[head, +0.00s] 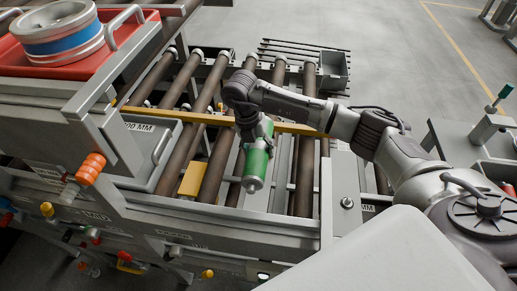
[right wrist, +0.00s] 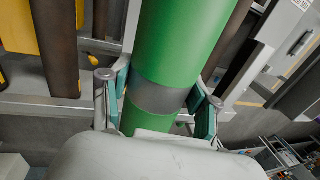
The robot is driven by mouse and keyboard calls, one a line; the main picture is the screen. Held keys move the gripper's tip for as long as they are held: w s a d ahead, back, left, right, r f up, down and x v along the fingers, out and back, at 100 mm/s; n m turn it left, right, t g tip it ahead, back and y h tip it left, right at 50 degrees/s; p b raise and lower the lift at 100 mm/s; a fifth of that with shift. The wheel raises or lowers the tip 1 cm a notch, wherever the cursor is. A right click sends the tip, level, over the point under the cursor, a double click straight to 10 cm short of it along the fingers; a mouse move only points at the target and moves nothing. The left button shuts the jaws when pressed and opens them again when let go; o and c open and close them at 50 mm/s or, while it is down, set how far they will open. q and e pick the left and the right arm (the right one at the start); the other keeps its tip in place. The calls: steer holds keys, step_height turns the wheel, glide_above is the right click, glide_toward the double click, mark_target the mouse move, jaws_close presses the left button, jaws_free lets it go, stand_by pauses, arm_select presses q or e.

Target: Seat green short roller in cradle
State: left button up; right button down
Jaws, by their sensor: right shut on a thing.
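The green short roller (head: 257,163), with a grey end, is held over the roller conveyor in the head view, tilted with its lower end toward the front. My right gripper (head: 258,140) is shut on it. In the right wrist view the green roller (right wrist: 180,45) with a grey band runs between the two fingers of my right gripper (right wrist: 160,98), with the band at finger level. Brown rollers and grey rails lie below it. I cannot make out which part is the cradle, nor whether the roller touches anything. My left gripper is not in view.
Brown conveyor rollers (head: 214,165) lie on both sides. A yellow bar (head: 200,118) crosses the conveyor, and a yellow block (head: 193,180) sits between rollers. A red tray (head: 92,66) with a metal wheel (head: 60,35) stands at upper left. The grey front rail (head: 200,225) bounds the near side.

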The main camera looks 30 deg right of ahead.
steer(key=shift+f+b, duration=0.5)
steer(key=shift+f, duration=0.15)
steer(key=shift+f+b, duration=0.3)
steer(key=shift+f, duration=0.05)
arm_select(q)
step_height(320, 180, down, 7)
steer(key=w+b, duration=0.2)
steer(key=b, duration=0.3)
arm_select(e)
steer(key=shift+f, duration=3.65)
arm_select(q)
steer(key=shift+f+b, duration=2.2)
steer(key=shift+b, duration=0.15)
arm_select(e)
steer(key=shift+f, duration=2.75)
steer(key=shift+c, duration=1.3)
jaws_free()
steer(key=shift+o, duration=0.3)
steer(key=shift+s, duration=0.1)
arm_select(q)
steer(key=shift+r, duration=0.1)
